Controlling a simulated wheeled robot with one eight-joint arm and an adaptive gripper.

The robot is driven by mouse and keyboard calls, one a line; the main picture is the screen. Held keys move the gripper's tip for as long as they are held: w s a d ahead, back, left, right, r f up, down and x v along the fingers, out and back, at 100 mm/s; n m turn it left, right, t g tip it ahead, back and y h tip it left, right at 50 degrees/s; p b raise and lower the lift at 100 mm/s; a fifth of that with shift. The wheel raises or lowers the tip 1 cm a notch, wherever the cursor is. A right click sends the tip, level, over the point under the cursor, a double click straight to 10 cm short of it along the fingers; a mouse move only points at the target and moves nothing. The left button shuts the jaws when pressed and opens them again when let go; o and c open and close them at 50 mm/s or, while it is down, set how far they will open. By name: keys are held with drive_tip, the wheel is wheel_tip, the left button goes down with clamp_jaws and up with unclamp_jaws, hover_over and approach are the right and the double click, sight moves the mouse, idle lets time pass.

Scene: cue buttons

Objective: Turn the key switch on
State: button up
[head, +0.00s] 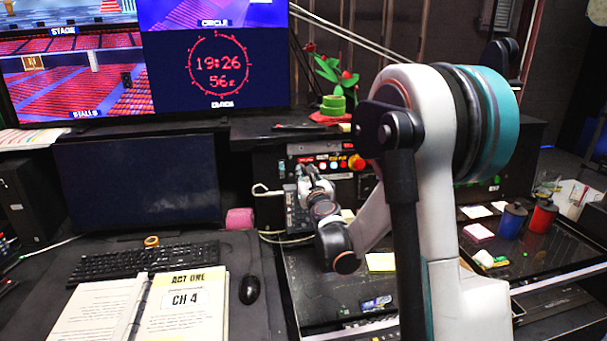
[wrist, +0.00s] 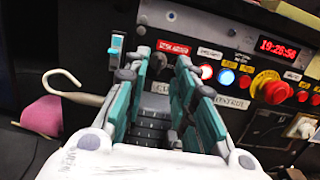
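The cue panel (wrist: 235,58) fills the upper part of the wrist view, with a red label (wrist: 173,47) on its left side. What looks like the dark key switch (wrist: 158,63) sits just below that label, partly hidden by my fingers; which way it is turned cannot be told. My gripper (wrist: 163,70) is open, with its teal and grey fingers apart, one on each side of the switch, and nothing held. In the head view, my gripper (head: 308,178) is small in front of the panel's left part, and the switch is not clearly visible.
Right of the switch are white (wrist: 206,72) and blue (wrist: 225,76) lit buttons, a red mushroom button (wrist: 272,87) and a red clock display (wrist: 278,48). A white hook (wrist: 72,88) sticks out at left. A monitor (head: 140,183), keyboard (head: 140,262) and open binder (head: 185,305) occupy the left desk.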

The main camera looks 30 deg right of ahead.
drive_tip(key=shift+b+x, duration=0.35)
drive_tip(key=shift+x, duration=1.65)
drive_tip(key=shift+c, duration=0.4)
clamp_jaws()
